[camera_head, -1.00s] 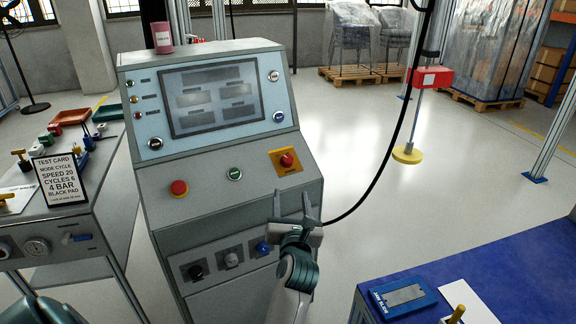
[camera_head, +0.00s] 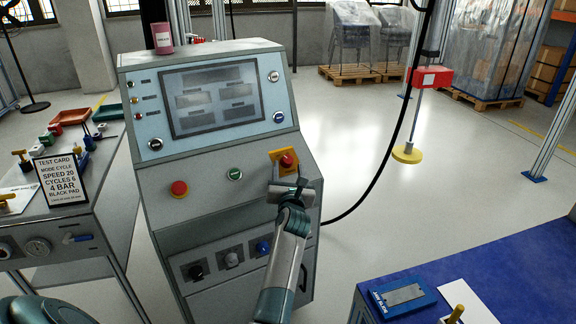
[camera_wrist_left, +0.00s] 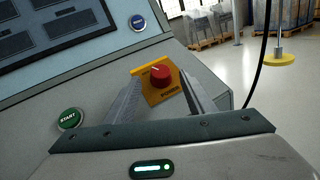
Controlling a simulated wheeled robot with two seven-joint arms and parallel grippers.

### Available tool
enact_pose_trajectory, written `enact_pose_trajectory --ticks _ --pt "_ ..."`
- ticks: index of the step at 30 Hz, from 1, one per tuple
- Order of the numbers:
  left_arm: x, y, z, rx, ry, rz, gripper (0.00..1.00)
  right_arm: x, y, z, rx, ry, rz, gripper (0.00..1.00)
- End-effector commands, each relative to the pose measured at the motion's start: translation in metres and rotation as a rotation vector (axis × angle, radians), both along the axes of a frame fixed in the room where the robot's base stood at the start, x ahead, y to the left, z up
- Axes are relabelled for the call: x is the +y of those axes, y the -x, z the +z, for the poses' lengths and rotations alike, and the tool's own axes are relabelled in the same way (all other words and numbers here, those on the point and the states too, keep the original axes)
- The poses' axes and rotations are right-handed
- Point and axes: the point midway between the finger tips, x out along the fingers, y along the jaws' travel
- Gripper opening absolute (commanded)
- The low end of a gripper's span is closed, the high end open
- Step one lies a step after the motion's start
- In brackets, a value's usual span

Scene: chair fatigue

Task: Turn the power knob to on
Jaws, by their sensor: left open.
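The red power knob (camera_head: 287,161) sits on a yellow plate at the right of the grey console's sloped panel. In the left wrist view the knob (camera_wrist_left: 161,77) is on the yellow plate (camera_wrist_left: 158,95), whose lower edge reads POWER, and a white mark shows on the knob's face. My left gripper (camera_head: 289,184) is open just below and in front of the knob in the head view. In the wrist view its two fingers lie either side of the knob, which shows beyond and between them. I cannot tell any contact. My right gripper is out of view.
The console (camera_head: 215,160) also carries a red mushroom button (camera_head: 179,188), a green START button (camera_head: 234,174) and a screen (camera_head: 212,97). A black cable hangs to the right. A side table with a test card (camera_head: 60,180) stands left. A blue bench (camera_head: 480,270) is lower right.

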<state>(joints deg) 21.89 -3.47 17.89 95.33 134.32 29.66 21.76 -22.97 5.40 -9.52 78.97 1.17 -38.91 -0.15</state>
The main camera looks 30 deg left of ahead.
Motion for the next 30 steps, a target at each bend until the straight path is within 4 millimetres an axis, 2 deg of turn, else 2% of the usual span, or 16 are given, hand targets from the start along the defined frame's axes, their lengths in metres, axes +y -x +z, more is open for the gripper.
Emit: enact_pose_trajectory --ticks 6,18,19,24,30 --pt "0.013 -0.018 0.000 0.000 0.000 0.000 0.49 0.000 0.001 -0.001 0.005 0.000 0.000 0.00" --pt "0.016 -0.023 0.000 -0.001 -0.001 0.000 0.49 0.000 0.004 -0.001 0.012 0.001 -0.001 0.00" --pt "0.016 -0.023 0.000 -0.001 -0.001 0.000 0.47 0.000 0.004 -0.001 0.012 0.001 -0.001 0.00" --pt "0.016 -0.023 0.000 0.000 -0.001 0.000 0.09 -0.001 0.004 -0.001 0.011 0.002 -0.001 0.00" --pt "0.016 -0.022 0.000 0.001 -0.001 -0.002 0.09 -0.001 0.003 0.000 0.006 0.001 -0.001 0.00"
